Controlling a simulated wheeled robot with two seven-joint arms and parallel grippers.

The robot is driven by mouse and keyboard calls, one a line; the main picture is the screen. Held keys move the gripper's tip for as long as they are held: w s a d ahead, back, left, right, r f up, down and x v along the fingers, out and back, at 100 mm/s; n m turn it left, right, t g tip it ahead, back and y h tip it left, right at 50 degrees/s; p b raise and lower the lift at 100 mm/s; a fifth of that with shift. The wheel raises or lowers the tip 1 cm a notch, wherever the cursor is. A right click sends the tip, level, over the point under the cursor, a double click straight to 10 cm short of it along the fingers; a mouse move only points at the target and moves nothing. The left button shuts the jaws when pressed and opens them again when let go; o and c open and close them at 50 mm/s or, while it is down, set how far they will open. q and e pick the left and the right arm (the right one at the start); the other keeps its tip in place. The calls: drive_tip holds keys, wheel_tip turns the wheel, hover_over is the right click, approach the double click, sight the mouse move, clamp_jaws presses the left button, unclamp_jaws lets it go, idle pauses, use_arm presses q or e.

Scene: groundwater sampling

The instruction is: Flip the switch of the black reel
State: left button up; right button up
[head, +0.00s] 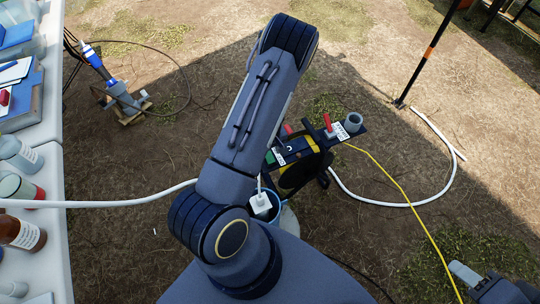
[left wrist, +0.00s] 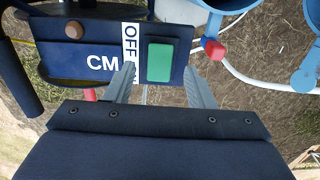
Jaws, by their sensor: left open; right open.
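The black reel (head: 297,174) stands right of my left arm in the head view, with a dark panel at its top. In the left wrist view its dark blue panel (left wrist: 70,62) carries white "CM" and "OFF" markings. A green rocker switch (left wrist: 160,62) sits right of the "OFF" label. My left gripper (left wrist: 161,84) is open, with one grey fingertip on each side of the switch's lower part. Contact cannot be told. My arm hides that gripper in the head view. My right gripper (head: 466,279) is open at the lower right, partly cut off, away from the reel.
A red-handled valve (left wrist: 214,50) is close to the right finger. A yellow cable (head: 398,188) runs down right. A table (head: 52,190) with bottles stands left.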

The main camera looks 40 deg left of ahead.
sight(269, 157)
use_arm(q)
drive_tip(key=shift+f, duration=1.25)
